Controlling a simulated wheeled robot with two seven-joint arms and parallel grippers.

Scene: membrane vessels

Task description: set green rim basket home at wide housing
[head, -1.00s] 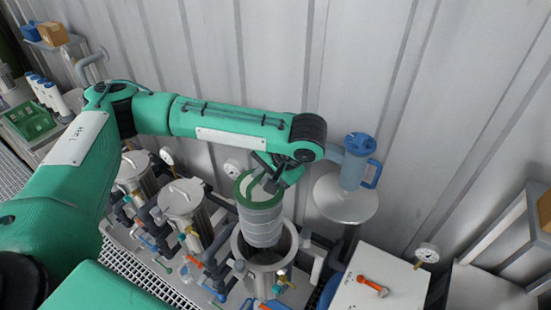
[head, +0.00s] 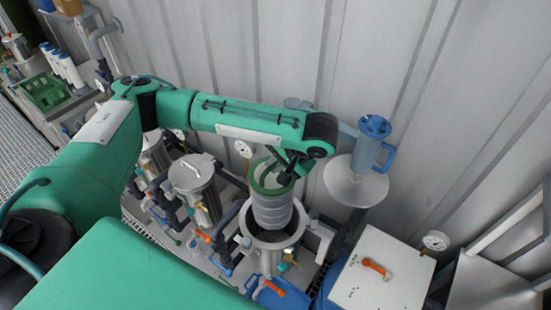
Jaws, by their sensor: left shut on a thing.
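The green rim basket (head: 272,212) is a grey, ribbed, bucket-like basket with a green rim, upright or nearly so. My left gripper (head: 285,180) is shut on it at the right side of the rim; the fingertips are partly hidden by the wrist. The wide housing (head: 266,262) is an open steel vessel directly below the basket. The basket's lower end overlaps the dark mouth of the housing, and most of the basket stands above its rim. I cannot tell whether the bottom is inside the mouth or just over it. My right gripper is not in view.
A lidded steel housing (head: 198,186) stands left of the wide housing, among pipes and valves. A blue jug (head: 371,145) stands on a pale round top to the right. A white box (head: 381,282) with an orange handle is at front right. A corrugated wall is behind.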

